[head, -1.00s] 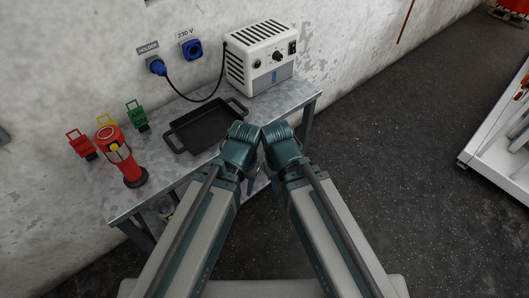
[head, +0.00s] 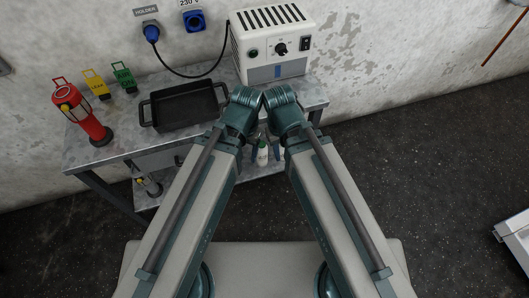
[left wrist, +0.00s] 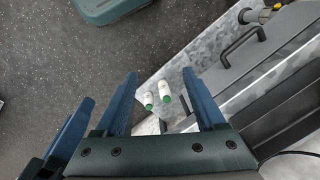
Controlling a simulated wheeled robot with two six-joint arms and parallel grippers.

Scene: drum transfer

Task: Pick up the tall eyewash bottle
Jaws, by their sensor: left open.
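Two white bottles with green caps stand on the lower shelf of the metal bench. In the left wrist view, one bottle (left wrist: 163,89) looks slightly longer than the other bottle (left wrist: 148,98); I cannot tell surely which is the tall eyewash bottle. In the head view a bottle (head: 262,156) shows between my forearms, partly hidden. My left gripper (left wrist: 159,76) is open and empty, its blue fingers above and apart from the bottles. My right gripper (head: 278,147) is beside it, mostly hidden behind its wrist; its jaws cannot be made out.
A torch-like item (head: 149,185) lies on the lower shelf. Open dark floor (head: 420,150) lies right.

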